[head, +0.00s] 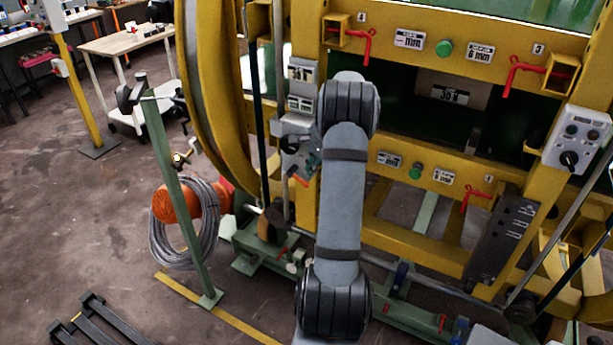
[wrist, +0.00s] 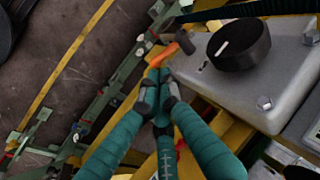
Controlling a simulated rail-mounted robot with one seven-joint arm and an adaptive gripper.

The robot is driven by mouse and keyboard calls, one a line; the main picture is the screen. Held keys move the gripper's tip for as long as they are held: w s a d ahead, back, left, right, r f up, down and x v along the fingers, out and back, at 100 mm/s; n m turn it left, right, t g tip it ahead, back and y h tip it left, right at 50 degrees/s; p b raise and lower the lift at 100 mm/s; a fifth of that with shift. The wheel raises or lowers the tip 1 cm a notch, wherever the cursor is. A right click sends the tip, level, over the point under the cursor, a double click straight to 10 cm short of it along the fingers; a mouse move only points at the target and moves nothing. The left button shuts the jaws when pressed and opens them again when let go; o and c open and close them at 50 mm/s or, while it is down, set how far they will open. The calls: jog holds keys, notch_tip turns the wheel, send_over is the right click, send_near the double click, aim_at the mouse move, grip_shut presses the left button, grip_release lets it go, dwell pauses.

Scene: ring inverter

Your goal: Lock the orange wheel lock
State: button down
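The orange wheel lock shows in the wrist view as a short orange lever (wrist: 163,55) with a dark rounded end beside it. My gripper (wrist: 157,75) has teal-wrapped fingers that come together at their tips, right at the lever's near end. I see no clear gap between the tips. Whether they touch the lever or stop just short of it I cannot tell. In the head view, a small orange-red lever (head: 301,181) shows left of my grey arm, below the grey fittings on the yellow frame. My fingertips are hard to make out there.
A grey metal housing with a black round collar (wrist: 239,44) stands right of the fingertips. A green post (head: 172,190) with coiled grey cable (head: 190,225) stands left of the machine. Red levers (head: 362,43) and a control box (head: 577,138) sit on the yellow frame.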

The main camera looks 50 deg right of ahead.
aim_at(304, 182)
jog(key=p+x, duration=0.1)
jog(key=x, duration=0.5)
jog(key=shift+w+d, duration=0.1)
jog(key=shift+f, duration=0.1)
jog(key=shift+f+b, duration=0.3)
jog(key=shift+b, duration=0.75)
jog(key=shift+t+b, duration=0.3)
jog(key=shift+b, duration=0.2)
